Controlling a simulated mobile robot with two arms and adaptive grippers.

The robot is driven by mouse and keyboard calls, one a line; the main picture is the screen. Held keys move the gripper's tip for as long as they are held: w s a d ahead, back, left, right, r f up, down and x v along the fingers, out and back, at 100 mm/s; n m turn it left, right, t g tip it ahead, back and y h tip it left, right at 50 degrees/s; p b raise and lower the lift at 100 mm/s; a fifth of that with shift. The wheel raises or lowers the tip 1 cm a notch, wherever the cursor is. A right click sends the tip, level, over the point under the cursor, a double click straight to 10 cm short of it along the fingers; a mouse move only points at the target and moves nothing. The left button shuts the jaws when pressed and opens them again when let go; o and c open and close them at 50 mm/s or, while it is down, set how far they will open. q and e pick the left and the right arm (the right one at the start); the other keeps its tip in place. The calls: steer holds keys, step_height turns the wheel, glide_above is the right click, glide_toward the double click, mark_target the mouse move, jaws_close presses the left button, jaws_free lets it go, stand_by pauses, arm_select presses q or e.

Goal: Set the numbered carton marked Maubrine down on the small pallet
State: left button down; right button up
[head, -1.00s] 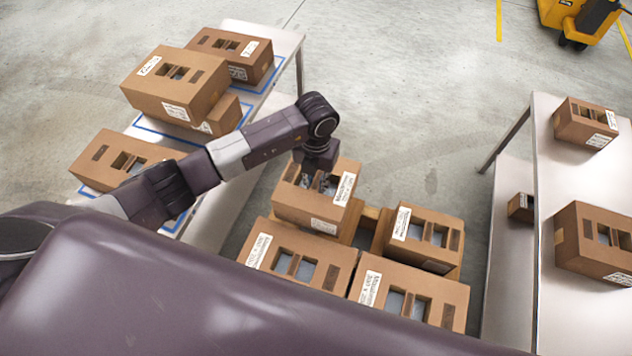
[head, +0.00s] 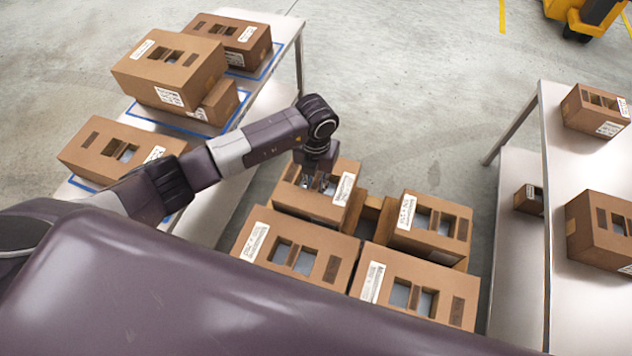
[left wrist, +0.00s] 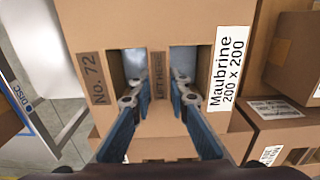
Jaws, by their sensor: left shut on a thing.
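The Maubrine carton (head: 298,201) is brown, with two openings in its top. In the left wrist view the carton (left wrist: 145,25) shows a white "Maubrine 200 x 200" label, a "No. 72" tag and a "LIFT HERE" strip. My left gripper (head: 318,182) is shut on the strip between the openings; its fingers (left wrist: 158,98) reach into both. The carton is upright at the far left corner of the small wooden pallet (head: 369,213). Its underside is hidden, so I cannot tell whether it touches the pallet. My right gripper is out of view.
Three other cartons stand on the pallet: near left (head: 312,291), near right (head: 436,273) and far right (head: 457,213). A left table (head: 285,62) with blue outlines and a right table (head: 590,165) hold cartons. The floor beyond the pallet is clear.

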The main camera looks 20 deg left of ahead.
arm_select(q)
steer(key=shift+f+b, duration=0.3)
steer(key=shift+f, duration=0.3)
steer(key=shift+f, duration=0.2)
steer(key=c, duration=1.8)
jaws_free()
steer(key=shift+o, duration=0.2)
step_height(320, 180, up, 12)
